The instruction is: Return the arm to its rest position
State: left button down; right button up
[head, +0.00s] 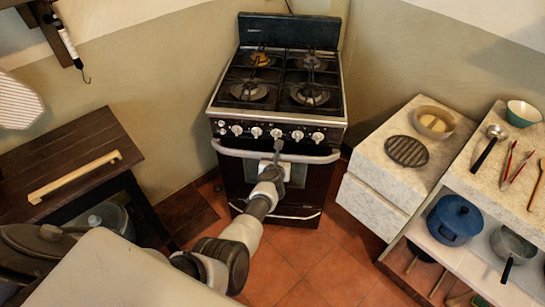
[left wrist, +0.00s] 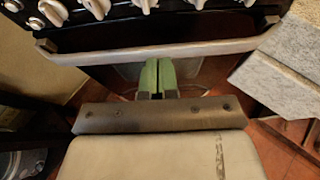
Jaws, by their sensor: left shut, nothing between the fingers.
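My left arm reaches from the bottom of the head view toward the stove (head: 291,58). My left gripper (head: 277,148) is in front of the oven door, overlapping the oven handle (head: 236,153) in the picture. In the left wrist view its green fingers (left wrist: 157,77) are together, with nothing between them. There the handle (left wrist: 120,54) crosses beyond the fingers, and I cannot tell how far off it is. My right gripper is in neither view.
A dark wooden cabinet (head: 95,140) with a light handle stands left. White counters on the right bear a bowl (head: 434,122), a round trivet (head: 407,151) and utensils. A blue pot (head: 456,219) sits on the shelf below. Tiled floor (head: 325,262) is clear before the stove.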

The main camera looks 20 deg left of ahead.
pick_arm(q)
jog(key=s+d+f+m+g+h, duration=0.2)
jog(key=s+f+m+g, duration=0.1)
jog(key=s+f+m, duration=1)
jog(key=s+d+f+m+g+h, duration=0.2)
jog(key=s+d+f+m+h, duration=0.1)
jog(key=s+f+m, duration=1.05)
jog(key=s+a+f+m+g, duration=0.1)
jog(key=s+m, duration=0.6)
jog(key=s, duration=0.8)
jog(key=s+a+f+m+g+b, duration=0.1)
jog(key=s+f+m+g, duration=0.3)
jog(key=s, duration=1.2)
jog(key=m+g, duration=0.1)
jog(key=m, duration=0.3)
jog(key=shift+s+f+g+y, duration=0.15)
jog(key=shift+f+g+y, duration=0.2)
jog(key=shift+g+y, duration=0.05)
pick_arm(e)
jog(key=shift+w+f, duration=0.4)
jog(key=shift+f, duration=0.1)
pick_arm(q)
jog(key=shift+m, duration=0.25)
